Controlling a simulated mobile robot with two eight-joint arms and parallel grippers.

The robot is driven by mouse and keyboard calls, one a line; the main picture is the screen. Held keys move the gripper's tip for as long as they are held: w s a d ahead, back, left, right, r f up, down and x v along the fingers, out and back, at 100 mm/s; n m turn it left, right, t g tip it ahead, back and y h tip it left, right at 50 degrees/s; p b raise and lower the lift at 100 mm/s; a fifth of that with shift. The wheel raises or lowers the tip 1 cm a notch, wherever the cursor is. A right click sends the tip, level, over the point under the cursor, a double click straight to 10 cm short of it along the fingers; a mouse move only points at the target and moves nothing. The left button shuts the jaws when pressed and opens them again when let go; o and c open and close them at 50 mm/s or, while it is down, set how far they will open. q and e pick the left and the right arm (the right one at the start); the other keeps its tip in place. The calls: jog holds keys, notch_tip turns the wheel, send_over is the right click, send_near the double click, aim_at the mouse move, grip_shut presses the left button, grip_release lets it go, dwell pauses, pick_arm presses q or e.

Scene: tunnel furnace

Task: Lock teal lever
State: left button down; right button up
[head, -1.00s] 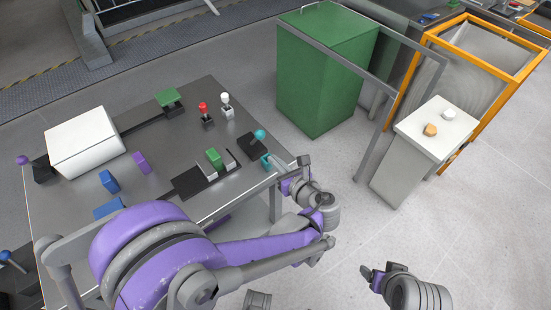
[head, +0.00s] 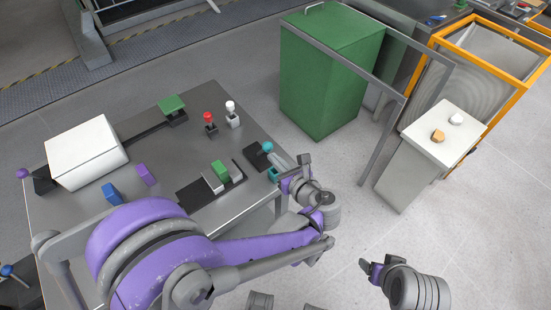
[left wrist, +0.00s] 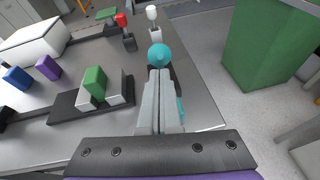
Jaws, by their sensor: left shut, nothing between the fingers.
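The teal lever has a round teal knob (head: 267,147) on a dark base (head: 257,158) near the table's right edge. My left gripper (head: 279,163) is shut and empty, with its fingertips right beside the knob. In the left wrist view the shut fingers (left wrist: 158,76) point at the teal knob (left wrist: 160,56), which sits just beyond their tips; whether they touch it I cannot tell. The fingers hide much of the lever's base. A small teal piece (head: 273,174) shows beside the fingers. My right gripper (head: 371,268) hangs over the floor, away from the table.
A red-knobbed lever (head: 208,117) and a white-knobbed lever (head: 231,107) stand behind the teal one. A green block (head: 220,171) sits in a dark fixture to its left. A green cabinet (head: 325,85) and a white-topped stand (head: 441,143) are beyond the table.

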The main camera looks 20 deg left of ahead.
aim_at(265, 145)
pick_arm(q)
jog(key=shift+r, duration=0.15)
jog(key=shift+w+a+r+g+h+p, duration=0.55)
jog(key=shift+r+p, duration=0.2)
jog(key=shift+p, duration=0.5)
jog(key=w+a+r+g+h+p, duration=0.2)
jog(key=p, duration=0.1)
jog(key=shift+a+r, duration=0.15)
jog(key=shift+a, duration=0.25)
jog(key=w+a+g+h+p, duration=0.1)
jog(key=w+a+g+h, duration=0.2)
jog(key=a, duration=0.4)
jog(key=shift+w+n+h, duration=0.3)
jog(key=shift+w+h, duration=0.15)
jog(key=shift+w, duration=0.75)
jog(key=shift+r, duration=0.1)
